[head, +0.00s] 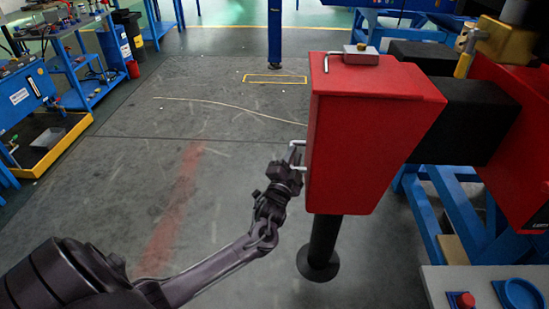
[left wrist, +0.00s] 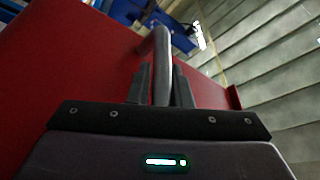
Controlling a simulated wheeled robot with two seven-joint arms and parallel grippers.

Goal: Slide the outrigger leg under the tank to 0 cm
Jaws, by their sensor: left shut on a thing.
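The outrigger leg shows in the head view as a red box-shaped end (head: 365,140) on a black horizontal beam (head: 455,120), with a black post and round foot (head: 318,260) below. A grey bar handle (head: 294,144) sticks out of the box's left side. My left gripper (head: 291,163) is at that handle. In the left wrist view the handle (left wrist: 162,50) stands between the two dark fingers (left wrist: 160,88), which are shut on it; the red face (left wrist: 75,65) lies behind. I cannot tell which part is the tank. My right gripper is not in view.
A blue stand (head: 432,225) is under the beam at the right. A panel with a red button (head: 463,300) is at the lower right. Blue shelving (head: 75,70) and a yellow-edged tray (head: 40,150) stand at the left.

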